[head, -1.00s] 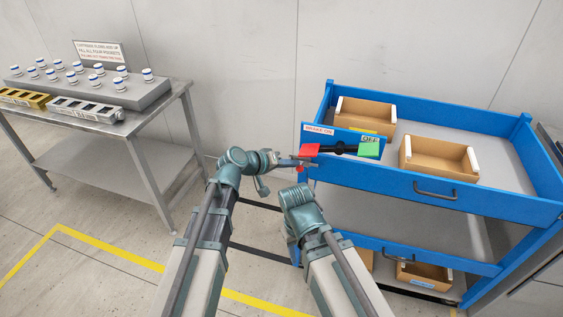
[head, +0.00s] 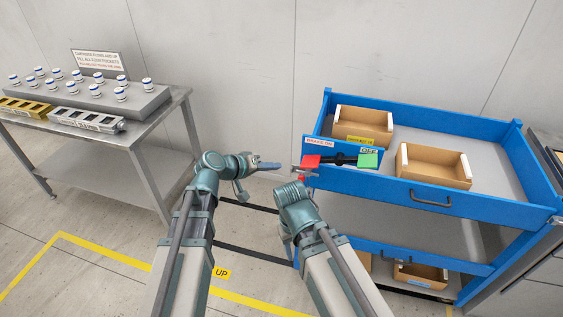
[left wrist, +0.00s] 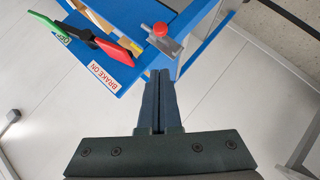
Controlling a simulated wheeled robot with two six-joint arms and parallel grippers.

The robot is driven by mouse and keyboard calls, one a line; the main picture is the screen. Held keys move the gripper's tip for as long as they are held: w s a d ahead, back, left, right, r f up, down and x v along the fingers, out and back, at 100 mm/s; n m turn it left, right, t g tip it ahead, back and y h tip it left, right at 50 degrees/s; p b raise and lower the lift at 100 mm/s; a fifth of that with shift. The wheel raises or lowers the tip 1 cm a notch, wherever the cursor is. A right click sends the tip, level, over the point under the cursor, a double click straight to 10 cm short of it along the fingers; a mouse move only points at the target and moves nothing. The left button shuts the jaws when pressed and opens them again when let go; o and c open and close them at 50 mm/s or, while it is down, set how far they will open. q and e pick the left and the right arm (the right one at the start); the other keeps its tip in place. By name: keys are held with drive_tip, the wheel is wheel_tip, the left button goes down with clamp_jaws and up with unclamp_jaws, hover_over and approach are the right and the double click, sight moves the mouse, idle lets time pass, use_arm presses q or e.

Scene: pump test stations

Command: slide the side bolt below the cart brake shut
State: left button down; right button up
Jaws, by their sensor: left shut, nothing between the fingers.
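The cart brake is a black lever with a red end (head: 311,161) and a green end (head: 368,160) on the blue cart's near left corner. It also shows in the left wrist view (left wrist: 114,52), beside a "BRAKE ON" label. The side bolt is a metal piece with a red knob (left wrist: 160,30) on the cart's side. In the head view it is small and hard to make out. My left gripper (head: 278,166) is shut and empty, just left of the bolt with a gap. Its closed fingers (left wrist: 160,76) point toward the bolt. My right gripper is hidden behind its own wrist.
The blue cart (head: 430,196) holds cardboard bins (head: 434,166) on its top tray and lower shelf. A metal table (head: 150,125) with a grey rack of vials (head: 105,100) stands at the left.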

use_arm(q)
drive_tip(key=shift+p+v, duration=0.8)
drive_tip(key=shift+v, duration=1.55)
drive_tip(key=s+d+f+m+g+y, duration=0.3)
drive_tip(key=s+f+g, duration=0.1)
drive_tip(key=s+f, duration=0.4)
drive_tip(key=s+a+f+m+g+y+p, duration=0.1)
drive_tip(key=s+a+f+g+y, duration=0.1)
drive_tip(key=s+a+y, duration=0.3)
drive_tip(key=s+g+y, duration=0.1)
drive_tip(key=s+y, duration=0.2)
drive_tip(key=s, duration=0.3)
drive_tip(key=shift+s+a+g, duration=0.2)
drive_tip(key=shift+g, duration=0.1)
drive_tip(key=shift+d+r, duration=0.1)
